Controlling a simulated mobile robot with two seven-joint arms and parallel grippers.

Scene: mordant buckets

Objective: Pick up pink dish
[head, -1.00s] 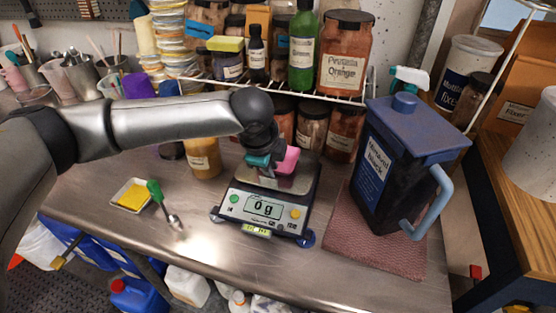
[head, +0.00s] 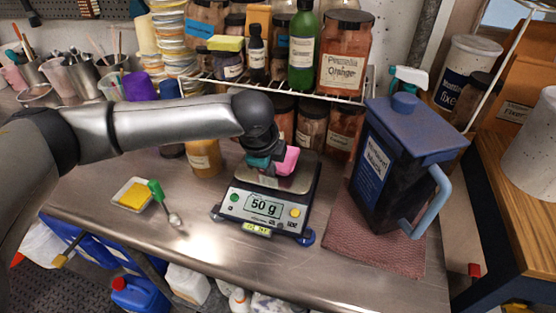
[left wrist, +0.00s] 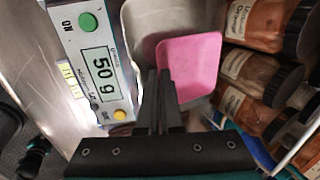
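The pink dish (head: 289,160) is at the metal pan of the digital scale (head: 265,205); it shows as a square pink dish in the left wrist view (left wrist: 190,65). The scale reads 50 g. My left gripper (head: 268,165) is over the pan, at the dish's left side. In the left wrist view its two fingers (left wrist: 159,85) are close together, on either side of the dish's near rim, shut on it. Whether the dish's base touches the pan is hard to tell. My right gripper is not in view.
A blue-lidded mordant bucket (head: 385,165) stands on a red cloth (head: 345,245) right of the scale. Jars (head: 310,130) stand close behind it. The front of the table is clear.

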